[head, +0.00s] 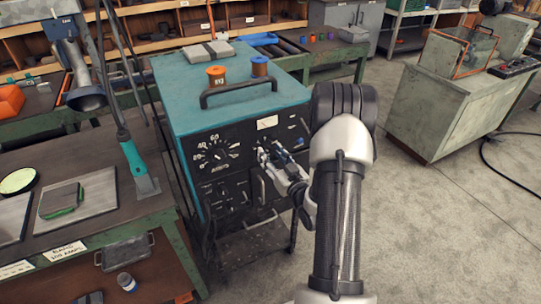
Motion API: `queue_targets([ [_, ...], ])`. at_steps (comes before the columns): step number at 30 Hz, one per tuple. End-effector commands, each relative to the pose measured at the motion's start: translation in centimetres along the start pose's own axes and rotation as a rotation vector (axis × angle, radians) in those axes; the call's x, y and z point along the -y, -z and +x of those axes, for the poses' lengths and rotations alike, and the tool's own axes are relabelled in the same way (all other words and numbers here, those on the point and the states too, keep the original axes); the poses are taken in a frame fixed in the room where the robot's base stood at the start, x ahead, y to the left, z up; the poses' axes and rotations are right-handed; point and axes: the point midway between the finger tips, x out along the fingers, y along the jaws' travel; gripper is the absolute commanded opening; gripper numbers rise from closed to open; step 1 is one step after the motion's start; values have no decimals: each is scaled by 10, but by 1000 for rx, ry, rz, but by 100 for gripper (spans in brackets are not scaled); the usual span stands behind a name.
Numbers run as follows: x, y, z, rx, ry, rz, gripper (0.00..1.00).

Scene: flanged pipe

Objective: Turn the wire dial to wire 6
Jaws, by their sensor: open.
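A teal welding machine (240,110) with a black front panel stands in the middle of the head view. A large round dial (218,154) with white numbers, apparently marked AMPS, is on the panel's left. A small meter (267,122) and a blue-marked switch sit on the upper right. My gripper (268,156) is open in front of the panel, right of the large dial, with its fingers toward the panel. I cannot make out a dial labelled for wire; the gripper hides part of the panel. Whether the fingers touch anything is unclear.
An orange-topped spool (216,76) and a blue-topped spool (259,67) stand on the machine behind its black handle (238,93). A green-framed bench (120,205) with metal plates is close on the left. Open floor (440,225) lies to the right.

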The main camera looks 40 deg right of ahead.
Motion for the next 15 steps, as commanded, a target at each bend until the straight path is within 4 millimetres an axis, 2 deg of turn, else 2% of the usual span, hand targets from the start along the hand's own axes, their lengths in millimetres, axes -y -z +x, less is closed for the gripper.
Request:
queue_targets([
  [4, 0, 0, 10, -1, -1, 0, 42],
  [13, 0, 0, 12, 0, -1, 0, 42],
  [15, 0, 0, 12, 0, -1, 0, 38],
])
